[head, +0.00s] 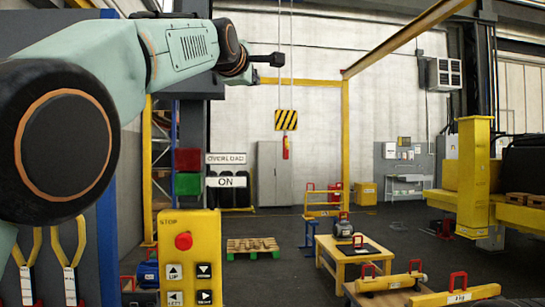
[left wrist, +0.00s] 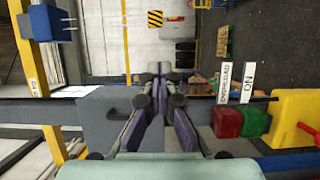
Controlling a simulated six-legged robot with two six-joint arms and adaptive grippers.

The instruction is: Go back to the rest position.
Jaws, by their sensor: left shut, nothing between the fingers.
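My left arm comes in from the left across the top of the head view. Its gripper (head: 278,60) is held high in the air, above and to the right of the yellow control pendant, and it looks small and end-on there. In the left wrist view the two fingers of the left gripper (left wrist: 160,78) lie close together and are shut with nothing held. My right gripper shows in neither view.
A yellow pendant (head: 188,262) with a red stop button stands low in front. Red (head: 188,160) and green (head: 188,184) blocks are beside the OVERLOAD and ON signs. A striped hook block (head: 286,120) hangs behind. A yellow table (head: 352,262) stands right of centre.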

